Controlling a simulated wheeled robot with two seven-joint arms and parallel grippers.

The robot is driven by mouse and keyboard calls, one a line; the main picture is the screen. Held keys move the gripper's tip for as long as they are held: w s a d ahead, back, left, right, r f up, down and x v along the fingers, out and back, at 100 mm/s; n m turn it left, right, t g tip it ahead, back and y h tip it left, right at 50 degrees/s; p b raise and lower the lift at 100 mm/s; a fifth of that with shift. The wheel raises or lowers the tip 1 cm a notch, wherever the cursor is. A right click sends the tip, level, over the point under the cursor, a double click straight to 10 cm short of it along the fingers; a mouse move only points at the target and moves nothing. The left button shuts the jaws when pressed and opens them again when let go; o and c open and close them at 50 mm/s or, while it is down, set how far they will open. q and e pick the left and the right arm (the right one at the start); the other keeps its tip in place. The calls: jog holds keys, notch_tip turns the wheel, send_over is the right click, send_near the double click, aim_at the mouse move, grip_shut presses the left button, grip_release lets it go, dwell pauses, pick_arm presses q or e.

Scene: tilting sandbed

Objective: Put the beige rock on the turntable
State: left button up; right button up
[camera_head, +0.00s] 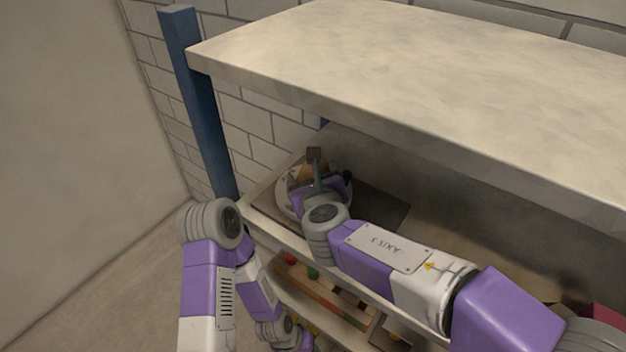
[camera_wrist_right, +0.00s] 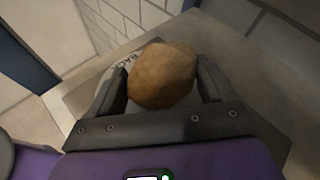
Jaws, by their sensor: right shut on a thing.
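The beige rock (camera_wrist_right: 162,76) is between the two fingers of my right gripper (camera_wrist_right: 163,88), which is shut on it. In the head view a small tan part of the rock (camera_head: 305,173) shows beside my right gripper (camera_head: 316,172). The turntable (camera_head: 283,197) is a pale round disc on the shelf, partly hidden by my gripper. In the right wrist view the turntable (camera_wrist_right: 119,75) shows behind the rock, with dark lettering on it. I cannot tell whether the rock touches it. My left arm hangs at the lower left, and its gripper is not in view.
A thick upper shelf (camera_head: 400,60) overhangs the work area. A blue post (camera_head: 205,125) stands at the left corner. A lower shelf holds a wooden rack (camera_head: 325,295) with coloured knobs.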

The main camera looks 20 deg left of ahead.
jog(key=shift+r, duration=0.15)
jog(key=shift+f, duration=0.2)
jog(key=o, duration=1.3)
jog(key=shift+r, duration=0.1)
jog(key=shift+s+r, duration=0.2)
jog(key=p+v, duration=0.1)
jog(key=v, duration=1)
jog(key=shift+s+d, duration=0.25)
jog(key=shift+s, duration=0.05)
